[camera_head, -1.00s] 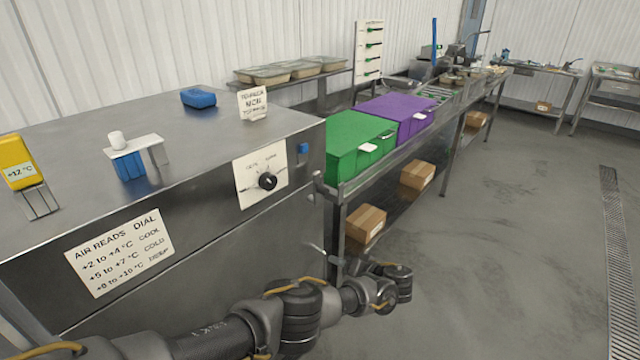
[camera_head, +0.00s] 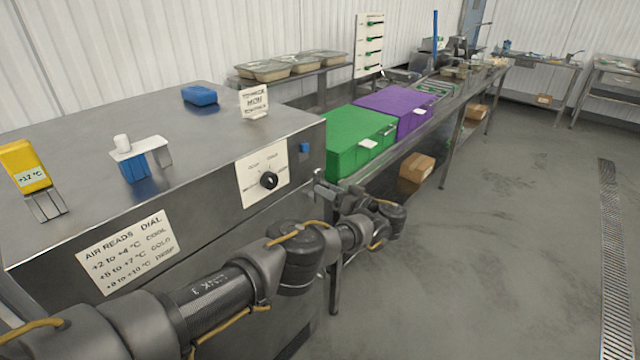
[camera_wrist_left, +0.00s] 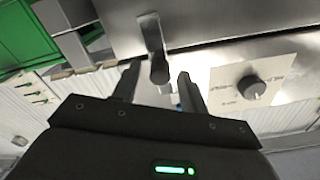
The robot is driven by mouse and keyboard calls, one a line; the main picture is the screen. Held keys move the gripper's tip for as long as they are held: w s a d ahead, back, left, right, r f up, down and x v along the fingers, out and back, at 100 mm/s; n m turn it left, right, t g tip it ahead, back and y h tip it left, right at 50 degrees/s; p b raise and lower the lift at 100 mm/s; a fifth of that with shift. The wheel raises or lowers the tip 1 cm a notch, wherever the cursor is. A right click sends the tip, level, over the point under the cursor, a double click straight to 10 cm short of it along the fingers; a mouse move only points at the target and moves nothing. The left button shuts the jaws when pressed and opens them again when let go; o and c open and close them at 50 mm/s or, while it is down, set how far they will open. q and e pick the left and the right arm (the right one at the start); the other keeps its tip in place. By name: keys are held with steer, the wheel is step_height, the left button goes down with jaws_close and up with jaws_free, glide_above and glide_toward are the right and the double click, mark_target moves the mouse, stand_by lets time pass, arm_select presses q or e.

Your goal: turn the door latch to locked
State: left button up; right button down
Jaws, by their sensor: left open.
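The door latch (camera_wrist_left: 152,40) is a short grey metal lever with a rounded end on the steel cabinet's front, seen in the left wrist view. My left gripper (camera_wrist_left: 158,71) is open, with one finger on each side of the lever's rounded end. Whether either finger touches it, I cannot tell. In the head view my left gripper (camera_head: 325,187) is at the cabinet's right front corner, partly hidden by my own wrist. The latch cannot be made out clearly there. My right gripper is not in view.
The cabinet front carries a black dial (camera_head: 268,180) on a white plate and a paper sign (camera_head: 127,250). A green box (camera_head: 350,150) and a purple box (camera_head: 395,103) stand on the bench just right of the cabinet.

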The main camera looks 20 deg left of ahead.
arm_select(q)
steer(key=shift+x, duration=1.75)
